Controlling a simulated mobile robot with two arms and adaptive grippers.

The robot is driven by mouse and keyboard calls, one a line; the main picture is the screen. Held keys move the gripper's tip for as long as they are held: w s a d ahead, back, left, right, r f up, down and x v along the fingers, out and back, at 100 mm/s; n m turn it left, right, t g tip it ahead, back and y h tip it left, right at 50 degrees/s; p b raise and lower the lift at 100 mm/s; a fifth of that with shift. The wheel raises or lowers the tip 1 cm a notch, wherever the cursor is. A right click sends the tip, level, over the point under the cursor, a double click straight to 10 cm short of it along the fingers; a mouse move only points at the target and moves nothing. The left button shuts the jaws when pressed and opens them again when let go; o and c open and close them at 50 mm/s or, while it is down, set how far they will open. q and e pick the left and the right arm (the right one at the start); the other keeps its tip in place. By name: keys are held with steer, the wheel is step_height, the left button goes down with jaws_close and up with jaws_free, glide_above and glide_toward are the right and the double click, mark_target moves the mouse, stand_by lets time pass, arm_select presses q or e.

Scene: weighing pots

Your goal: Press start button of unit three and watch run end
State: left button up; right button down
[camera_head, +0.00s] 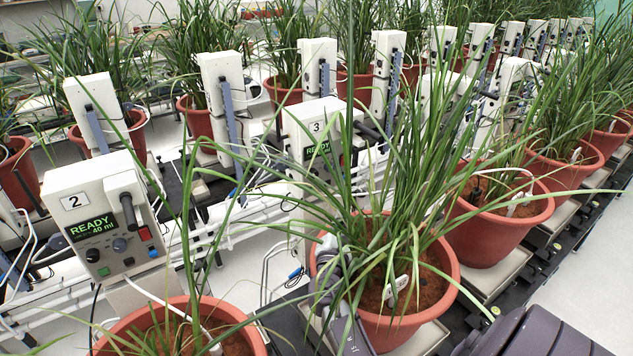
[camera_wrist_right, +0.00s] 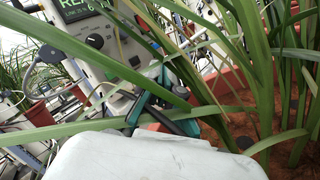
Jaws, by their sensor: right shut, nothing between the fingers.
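Unit three (camera_head: 318,145) is a cream box labelled 3 in the middle of the head view. Its dark screen shows green READY text, partly covered by grass leaves. Its lower front and start button are hidden there by leaves. My right gripper (camera_head: 327,252) is shut and empty, below the unit's front among the leaves, by the near pot's left rim. Its dark fingers (camera_wrist_right: 160,108) also show in the wrist view. My left gripper is out of view.
Unit two (camera_head: 100,215) at left shows READY 40 ml. A terracotta pot (camera_head: 446,262) of long grass stands close beside my right gripper; its leaves cross in front of unit three. Another pot (camera_head: 250,338) stands front left. White pipes and cables run between the units.

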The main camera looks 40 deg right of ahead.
mark_target(312, 190)
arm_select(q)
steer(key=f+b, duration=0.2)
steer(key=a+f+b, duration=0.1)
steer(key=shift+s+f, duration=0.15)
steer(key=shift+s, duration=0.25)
arm_select(e)
steer(key=shift+n, duration=0.3)
steer(key=w, duration=0.8)
steer(key=shift+w+d+r, duration=0.2)
steer(key=shift+w+r, duration=0.2)
arm_select(q)
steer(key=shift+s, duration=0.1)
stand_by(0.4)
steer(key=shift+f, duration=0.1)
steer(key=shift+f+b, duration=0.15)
steer(key=shift+b, duration=0.15)
arm_select(e)
steer(key=shift+w, duration=0.4)
